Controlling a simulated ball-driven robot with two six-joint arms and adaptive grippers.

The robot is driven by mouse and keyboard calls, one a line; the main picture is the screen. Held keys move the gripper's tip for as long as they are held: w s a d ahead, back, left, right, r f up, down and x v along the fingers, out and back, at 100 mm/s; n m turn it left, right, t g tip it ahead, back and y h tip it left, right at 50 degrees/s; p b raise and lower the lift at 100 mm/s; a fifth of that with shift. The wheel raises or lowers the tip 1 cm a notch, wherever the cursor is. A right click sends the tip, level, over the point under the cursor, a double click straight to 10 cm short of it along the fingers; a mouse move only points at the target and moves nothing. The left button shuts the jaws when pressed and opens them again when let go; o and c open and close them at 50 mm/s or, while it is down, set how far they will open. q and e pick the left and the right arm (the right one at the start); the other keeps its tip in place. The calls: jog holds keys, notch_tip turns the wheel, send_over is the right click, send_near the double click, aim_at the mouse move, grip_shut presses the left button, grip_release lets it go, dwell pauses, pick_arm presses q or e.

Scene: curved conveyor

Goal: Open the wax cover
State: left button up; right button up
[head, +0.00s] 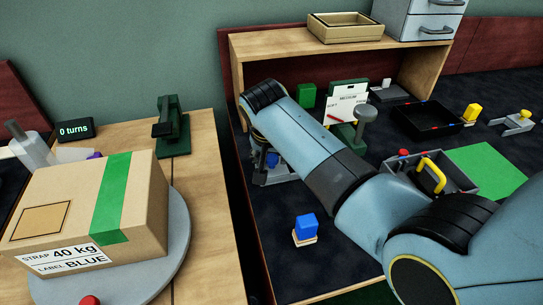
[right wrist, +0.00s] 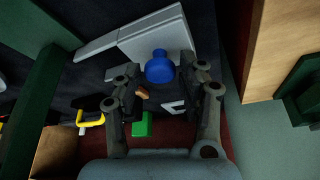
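A small grey unit with a blue knob (head: 272,160) stands on the dark surface beneath my right arm; I take it to be the wax unit with its cover. The blue knob also shows in the right wrist view (right wrist: 159,67), in front of a light grey body (right wrist: 155,38). My right gripper (right wrist: 161,72) points at the knob, its two fingers spread on either side of it. I see no clear contact. In the head view my arm hides most of this gripper and part of the unit. My left gripper is not in view.
A blue block (head: 306,226) sits nearer me. A green block (head: 306,95), a white card (head: 346,106) and a grey round-topped post (head: 365,117) stand behind my arm. A large carton (head: 80,205) stands left.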

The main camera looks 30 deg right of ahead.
aim_at(286, 166)
grip_shut()
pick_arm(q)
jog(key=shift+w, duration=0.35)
pick_arm(e)
jog(key=d+p, duration=0.1)
jog(key=s+d+p, duration=0.1)
jog(key=d, duration=0.1)
jog(key=shift+d+r, duration=0.15)
jog(key=shift+d, duration=0.35)
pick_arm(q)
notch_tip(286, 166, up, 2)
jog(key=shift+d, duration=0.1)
pick_arm(e)
jog(key=shift+a, duration=0.1)
jog(key=shift+o, duration=1.9)
grip_release()
jog(key=v, duration=1.1)
jog(key=shift+s+a+r, duration=0.15)
jog(key=shift+a+r, duration=0.05)
jog(key=shift+r, duration=0.1)
